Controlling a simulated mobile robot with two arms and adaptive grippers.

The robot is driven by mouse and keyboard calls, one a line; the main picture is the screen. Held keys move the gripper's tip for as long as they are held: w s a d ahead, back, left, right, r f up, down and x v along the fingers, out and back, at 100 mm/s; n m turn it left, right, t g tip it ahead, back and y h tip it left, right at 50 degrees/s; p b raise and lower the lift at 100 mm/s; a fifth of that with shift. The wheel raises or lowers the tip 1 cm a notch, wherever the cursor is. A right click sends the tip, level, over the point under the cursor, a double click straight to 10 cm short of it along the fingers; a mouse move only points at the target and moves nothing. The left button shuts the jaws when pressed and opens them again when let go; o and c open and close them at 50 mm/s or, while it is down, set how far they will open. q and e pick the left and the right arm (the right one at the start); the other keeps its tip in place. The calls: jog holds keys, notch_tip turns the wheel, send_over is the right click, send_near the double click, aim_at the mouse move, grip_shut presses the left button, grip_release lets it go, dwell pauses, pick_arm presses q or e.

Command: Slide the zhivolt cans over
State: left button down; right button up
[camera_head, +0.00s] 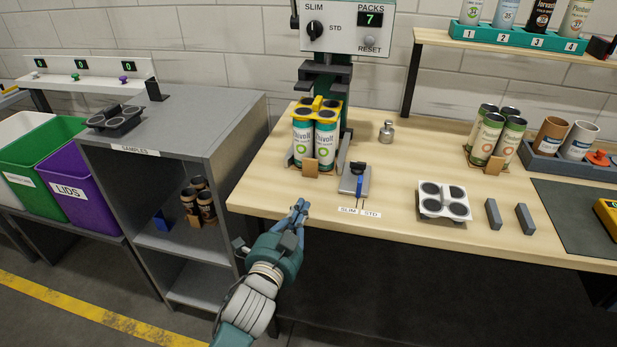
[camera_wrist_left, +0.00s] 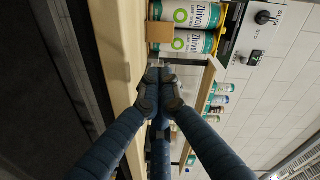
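The zhivolt cans (camera_head: 314,142) are white and teal with a green mark. They stand upright in a tight group at the press on the workbench, with a yellow piece (camera_head: 318,108) across their tops and a small brown block (camera_head: 311,170) at their front foot. Two of them show sideways in the left wrist view (camera_wrist_left: 189,14), with the brown block beside them. My left gripper (camera_head: 301,204) is at the bench's front edge, in front of the cans and apart from them. Its fingertips are together with nothing between them, as the left wrist view (camera_wrist_left: 159,76) also shows. My right gripper is out of view.
A metal slide plate with a blue handle (camera_head: 357,182) lies right of the cans, behind the SLIM/STD label (camera_head: 360,211). A white four-ring holder (camera_head: 443,201), two grey blocks and another can pack (camera_head: 487,142) stand further right. A grey shelf (camera_head: 190,120) stands left.

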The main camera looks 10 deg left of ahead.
pick_arm(q)
jog(key=a+m, duration=0.1)
jog(key=m, duration=0.5)
send_near(311, 163)
jog(key=shift+t+y, duration=0.3)
jog(key=shift+y, duration=0.1)
jog(key=w, duration=0.4)
jog(key=w+d, duration=0.1)
jog(key=w, duration=0.2)
jog(key=shift+f, duration=0.15)
